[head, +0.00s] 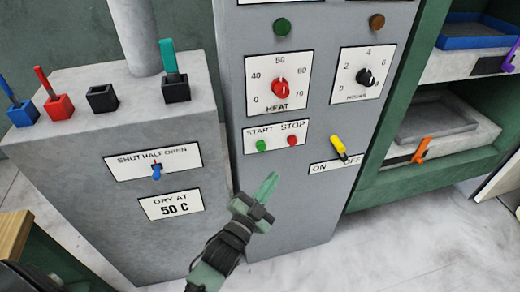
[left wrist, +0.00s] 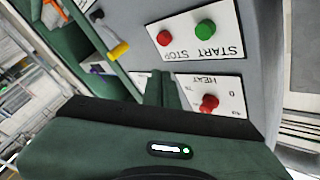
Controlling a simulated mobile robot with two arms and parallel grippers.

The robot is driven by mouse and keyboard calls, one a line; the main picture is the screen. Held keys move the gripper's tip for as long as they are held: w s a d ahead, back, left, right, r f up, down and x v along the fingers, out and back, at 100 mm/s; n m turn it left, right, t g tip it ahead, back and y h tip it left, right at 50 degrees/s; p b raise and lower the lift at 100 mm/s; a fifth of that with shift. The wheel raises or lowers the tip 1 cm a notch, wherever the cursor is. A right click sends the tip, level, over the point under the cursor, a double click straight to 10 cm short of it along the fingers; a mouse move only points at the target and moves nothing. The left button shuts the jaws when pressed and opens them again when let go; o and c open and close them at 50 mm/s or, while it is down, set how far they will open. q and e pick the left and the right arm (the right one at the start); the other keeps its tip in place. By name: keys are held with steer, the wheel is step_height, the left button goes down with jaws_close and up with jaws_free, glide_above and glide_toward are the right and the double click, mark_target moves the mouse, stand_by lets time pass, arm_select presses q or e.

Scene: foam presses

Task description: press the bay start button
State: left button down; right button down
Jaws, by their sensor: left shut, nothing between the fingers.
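The green start button (head: 261,146) sits under the word START on a white plate on the grey control panel. The red stop button (head: 292,141) is just right of it. In the left wrist view the plate is upside down, with the green start button (left wrist: 205,28) and the red stop button (left wrist: 164,39) side by side. My left gripper (head: 270,180) is shut and empty, its fingertips below the plate and apart from both buttons in the head view. Its fingers also show in the left wrist view (left wrist: 161,75). My right gripper is not in view.
Above the buttons are a red HEAT knob (head: 279,87) and a black HOURS knob (head: 366,77). A yellow ON/OFF lever (head: 338,145) is to the right. A grey cabinet (head: 100,220) stands left, and green shelves (head: 435,178) stand right.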

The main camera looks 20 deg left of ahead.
mark_target(261, 146)
arm_select(q)
steer(key=w+a+b, duration=0.2)
steer(key=w+a, duration=0.3)
steer(key=w, duration=0.2)
steer(key=shift+w, duration=0.15)
stand_by(0.3)
steer(key=shift+f, duration=0.1)
stand_by(1.5)
steer(key=shift+w, duration=0.1)
stand_by(0.3)
steer(key=shift+w+a, duration=0.25)
